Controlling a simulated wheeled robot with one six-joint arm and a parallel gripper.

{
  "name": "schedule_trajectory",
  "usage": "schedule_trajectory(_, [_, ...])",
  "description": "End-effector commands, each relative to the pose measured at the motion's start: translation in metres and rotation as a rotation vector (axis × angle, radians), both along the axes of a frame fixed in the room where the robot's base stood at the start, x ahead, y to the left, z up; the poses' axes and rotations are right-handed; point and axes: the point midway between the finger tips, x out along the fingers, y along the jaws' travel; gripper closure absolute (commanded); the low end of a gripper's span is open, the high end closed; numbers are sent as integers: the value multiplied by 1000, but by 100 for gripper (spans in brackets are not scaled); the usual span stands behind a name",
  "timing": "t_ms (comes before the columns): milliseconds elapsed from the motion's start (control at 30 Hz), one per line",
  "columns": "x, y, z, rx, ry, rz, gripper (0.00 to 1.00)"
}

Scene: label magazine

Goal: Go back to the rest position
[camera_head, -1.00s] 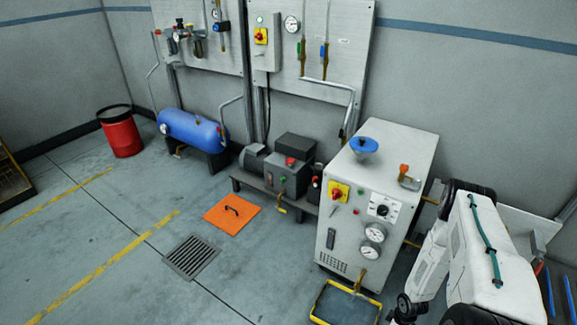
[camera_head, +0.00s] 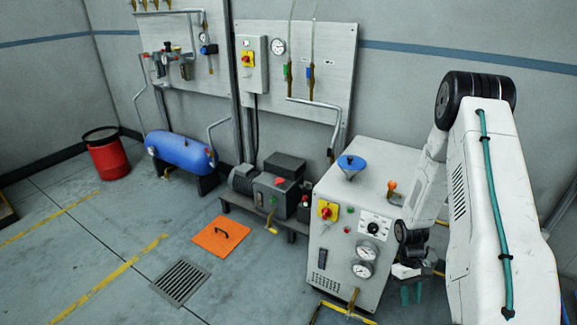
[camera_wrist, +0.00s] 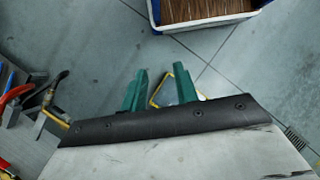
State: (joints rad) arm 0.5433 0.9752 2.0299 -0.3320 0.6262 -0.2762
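My gripper (camera_head: 411,294) hangs low at the right side of the grey machine cabinet (camera_head: 333,240), partly hidden by my own arm. In the wrist view its two green fingers (camera_wrist: 162,76) stand apart, with only floor and part of a yellow frame showing between them. I see nothing held. My white arm is folded upright at the right of the head view.
The cabinet carries a blue funnel (camera_head: 351,163), gauges and a red-and-yellow switch. A yellow-edged tray (camera_head: 345,312) lies at its foot. A white-and-blue crate (camera_wrist: 205,22) and red-handled tools (camera_wrist: 16,94) show in the wrist view. Floor at left is mostly clear.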

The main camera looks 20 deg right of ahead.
Motion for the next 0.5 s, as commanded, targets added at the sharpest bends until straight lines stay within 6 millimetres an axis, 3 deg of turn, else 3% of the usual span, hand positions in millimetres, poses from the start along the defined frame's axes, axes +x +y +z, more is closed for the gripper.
schedule_trajectory(33, [7,4,31,-21,-2,-16,70])
schedule_trajectory(200, [15,27,117,-71,4,-81,70])
schedule_trajectory(500, [3,83,250,-128,-32,-165,70])
